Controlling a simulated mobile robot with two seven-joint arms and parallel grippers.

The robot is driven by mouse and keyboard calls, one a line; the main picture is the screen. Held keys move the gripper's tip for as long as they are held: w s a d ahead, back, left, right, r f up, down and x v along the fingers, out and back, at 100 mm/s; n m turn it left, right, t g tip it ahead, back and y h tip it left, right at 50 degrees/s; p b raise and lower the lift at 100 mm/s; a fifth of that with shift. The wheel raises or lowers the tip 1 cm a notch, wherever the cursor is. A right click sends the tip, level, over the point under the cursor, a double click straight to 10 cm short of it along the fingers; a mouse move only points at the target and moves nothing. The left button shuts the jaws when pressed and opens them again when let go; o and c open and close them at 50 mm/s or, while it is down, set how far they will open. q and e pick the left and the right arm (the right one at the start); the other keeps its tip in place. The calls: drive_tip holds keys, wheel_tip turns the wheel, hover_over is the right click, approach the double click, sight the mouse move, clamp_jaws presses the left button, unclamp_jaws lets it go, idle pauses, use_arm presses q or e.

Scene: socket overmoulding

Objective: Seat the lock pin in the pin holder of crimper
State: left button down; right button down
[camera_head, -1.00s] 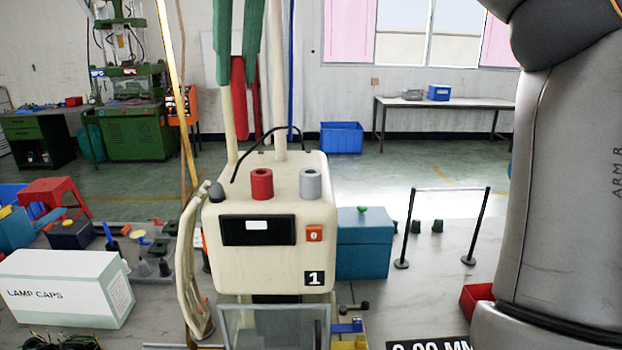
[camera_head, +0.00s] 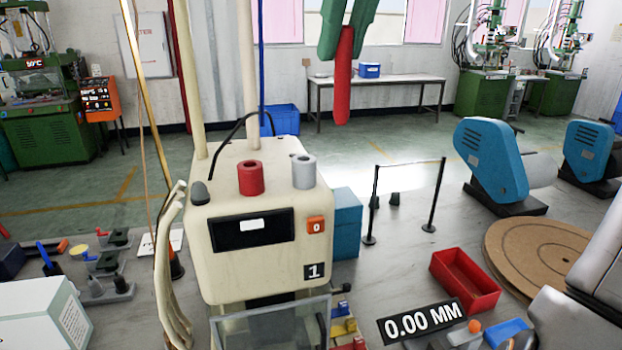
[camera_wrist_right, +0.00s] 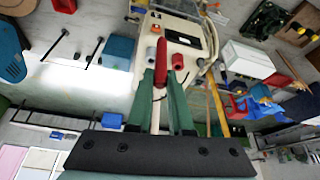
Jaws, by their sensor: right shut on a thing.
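The lock pin, a red rod (camera_head: 342,92), is gripped between the green fingers of my right gripper (camera_head: 344,45). It hangs almost upright, up and to the right of the crimper's top in the head view, apart from it. In the right wrist view the pin (camera_wrist_right: 161,60) extends beyond the fingers towards the crimper (camera_wrist_right: 190,42). The crimper is a cream machine (camera_head: 225,265) marked 1. On its top stand a red hollow cylinder (camera_head: 251,180) and a grey one (camera_head: 303,173); I cannot tell which is the pin holder. My left gripper is out of view.
A black cable loops over the crimper's top beside tall cream posts (camera_head: 237,70). A red tray (camera_head: 466,280) and 0.00 MM display (camera_head: 424,321) lie to the right. A white box (camera_head: 45,315) is at left.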

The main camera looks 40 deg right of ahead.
drive_tip(key=shift+d+f, duration=0.1)
drive_tip(key=shift+d, duration=0.05)
drive_tip(key=shift+w+d+f+p, duration=0.15)
drive_tip(key=shift+w+d+f, duration=0.85)
drive_tip(key=shift+w+f, duration=1.1)
drive_tip(key=shift+w+d+f+p, duration=0.1)
drive_tip(key=shift+w+d+f, duration=0.9)
drive_tip(key=shift+w+f, duration=1.05)
drive_tip(key=shift+w+d+f+p, duration=0.15)
drive_tip(key=shift+w+d+f, duration=0.85)
drive_tip(key=shift+w+f, duration=1.1)
drive_tip(key=shift+s+f, duration=0.2)
drive_tip(key=shift+f, duration=0.1)
drive_tip(key=c, duration=0.8)
unclamp_jaws()
drive_tip(key=shift+r, duration=0.1)
drive_tip(key=v, duration=1.2)
drive_tip(key=shift+w+r, duration=0.1)
